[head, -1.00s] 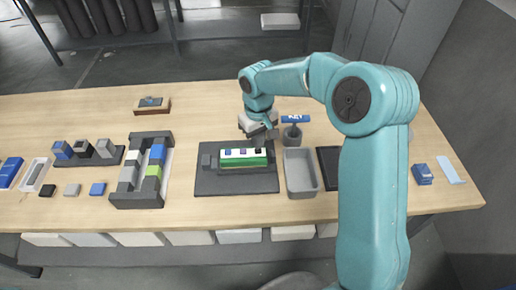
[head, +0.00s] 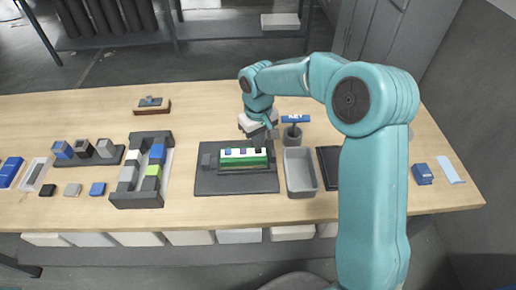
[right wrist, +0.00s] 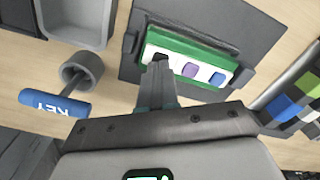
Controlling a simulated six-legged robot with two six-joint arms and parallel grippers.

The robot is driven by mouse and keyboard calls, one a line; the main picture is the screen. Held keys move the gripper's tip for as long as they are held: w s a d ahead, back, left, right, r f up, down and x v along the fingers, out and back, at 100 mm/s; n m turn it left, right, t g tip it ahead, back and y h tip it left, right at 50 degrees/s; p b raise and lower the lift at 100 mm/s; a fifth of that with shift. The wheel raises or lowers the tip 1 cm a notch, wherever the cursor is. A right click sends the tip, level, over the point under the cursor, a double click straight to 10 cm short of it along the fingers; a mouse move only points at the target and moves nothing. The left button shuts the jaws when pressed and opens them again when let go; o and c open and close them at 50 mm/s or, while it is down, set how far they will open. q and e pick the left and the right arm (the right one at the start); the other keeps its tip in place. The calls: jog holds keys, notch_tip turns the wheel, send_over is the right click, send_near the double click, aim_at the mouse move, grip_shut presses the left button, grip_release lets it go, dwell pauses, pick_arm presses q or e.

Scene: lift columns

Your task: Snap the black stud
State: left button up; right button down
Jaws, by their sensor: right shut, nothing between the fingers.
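A green-edged white block (head: 235,159) sits in a dark fixture (head: 212,184) on the table. It carries a row of studs: blue (right wrist: 217,78), purple (right wrist: 190,69) and black (right wrist: 162,57). In the head view the black stud is at the right end of the row, close to my gripper. My right gripper (right wrist: 158,68) is shut and empty, with its fingertips right at the black stud, partly covering it in the right wrist view. I cannot tell whether they touch it or how deep the stud sits. My left gripper is not in view.
A grey bin (head: 301,172) stands right of the fixture. A blue KEY tag (right wrist: 54,103) stands in a grey round holder (right wrist: 82,68) close to my right gripper. A dark rack with coloured blocks (head: 136,200) is to the left. Bare table lies behind the fixture.

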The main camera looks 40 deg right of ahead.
jog(key=shift+f, duration=0.2)
jog(key=shift+f+b, duration=0.6)
jog(key=shift+f, duration=0.05)
jog(key=shift+f, duration=0.2)
dwell(0.6)
jog(key=shift+r, duration=0.15)
dwell(0.5)
notch_tip(320, 180, up, 8)
jog(key=p, duration=0.6)
jog(key=shift+r, duration=0.15)
dwell(2.0)
